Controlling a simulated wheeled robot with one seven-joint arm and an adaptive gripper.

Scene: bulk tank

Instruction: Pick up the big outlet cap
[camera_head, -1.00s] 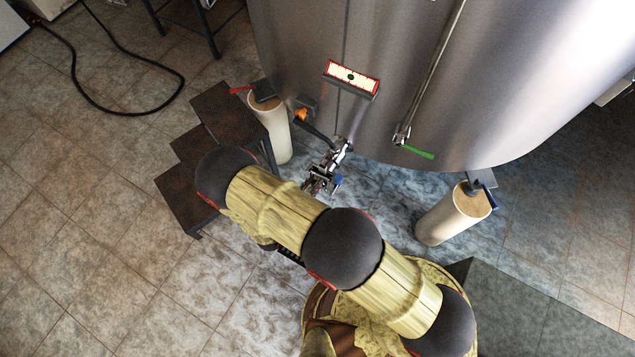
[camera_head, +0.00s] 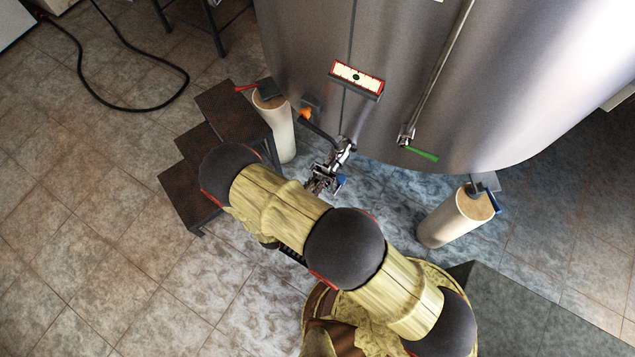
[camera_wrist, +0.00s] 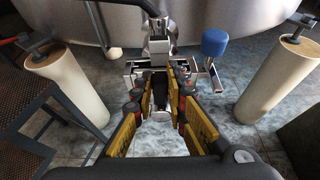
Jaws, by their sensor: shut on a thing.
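The tank outlet (camera_head: 345,147) is a chrome fitting low on the front of the steel tank. In the wrist view it is the chrome piece (camera_wrist: 159,38) at the top centre, with a blue knob (camera_wrist: 214,43) to its right. My gripper (camera_wrist: 159,95) reaches straight to the end of this outlet, its yellow-padded fingers on both sides of it. It is shut on the outlet's end part, where the big outlet cap sits; the cap is mostly hidden between the fingers. In the head view my gripper (camera_head: 322,180) shows small beside the outlet, beyond my arm.
The steel tank (camera_head: 430,70) stands on pale legs, one on the left (camera_head: 276,130) and one on the right (camera_head: 455,217). Dark steps (camera_head: 225,115) stand left of my gripper. A green-ended lever (camera_head: 420,154) hangs on the tank. The tiled floor at left is mostly clear.

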